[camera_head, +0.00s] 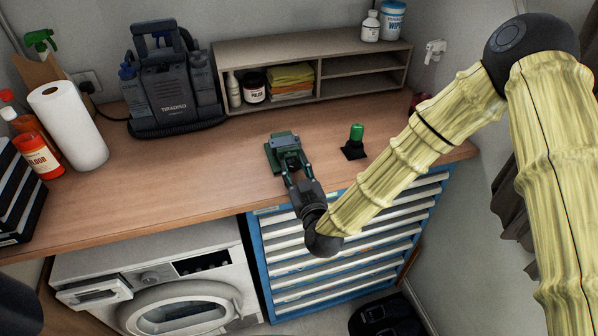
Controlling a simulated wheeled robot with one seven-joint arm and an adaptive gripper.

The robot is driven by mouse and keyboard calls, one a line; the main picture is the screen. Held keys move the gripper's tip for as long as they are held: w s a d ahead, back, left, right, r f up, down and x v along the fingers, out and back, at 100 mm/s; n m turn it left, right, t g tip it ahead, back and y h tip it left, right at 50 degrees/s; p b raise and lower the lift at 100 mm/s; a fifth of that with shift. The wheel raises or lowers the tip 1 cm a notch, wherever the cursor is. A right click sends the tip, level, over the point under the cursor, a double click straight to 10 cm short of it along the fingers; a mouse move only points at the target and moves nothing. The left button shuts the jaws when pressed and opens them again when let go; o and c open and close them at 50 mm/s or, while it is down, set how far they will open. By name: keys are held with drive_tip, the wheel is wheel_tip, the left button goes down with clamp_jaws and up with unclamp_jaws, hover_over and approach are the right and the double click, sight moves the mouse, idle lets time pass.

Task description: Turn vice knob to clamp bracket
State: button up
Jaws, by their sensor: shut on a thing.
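A small green vice (285,143) stands on the wooden worktop near its front edge, above the blue tool chest. My gripper (291,172) reaches up to it from the front edge, with its fingers at the vice's near side. The fingers are shut on the vice knob, which is mostly hidden between them. I cannot make out a bracket in the vice jaws at this size. My arm comes in from the right, in a yellow-green ribbed cover.
A green-topped item on a black base (354,143) stands right of the vice. A wooden shelf unit (310,62) with bottles and folded cloths stands behind. A dark portable cleaner (168,85), paper towel roll (68,125) and red bottle (37,150) are left. The worktop's middle-left is clear.

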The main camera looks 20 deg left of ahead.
drive_tip(key=m+b, duration=0.2)
drive_tip(key=b, duration=0.1)
drive_tip(key=shift+w+f+m, duration=0.15)
drive_tip(key=shift+m, duration=0.25)
drive_tip(key=m+b, duration=0.3)
drive_tip(key=shift+r+m+b, duration=0.2)
drive_tip(key=shift+m+b, duration=0.7)
drive_tip(key=shift+m, duration=0.1)
drive_tip(key=shift+r, duration=0.1)
drive_tip(key=o, duration=1)
drive_tip(key=shift+o, duration=0.2)
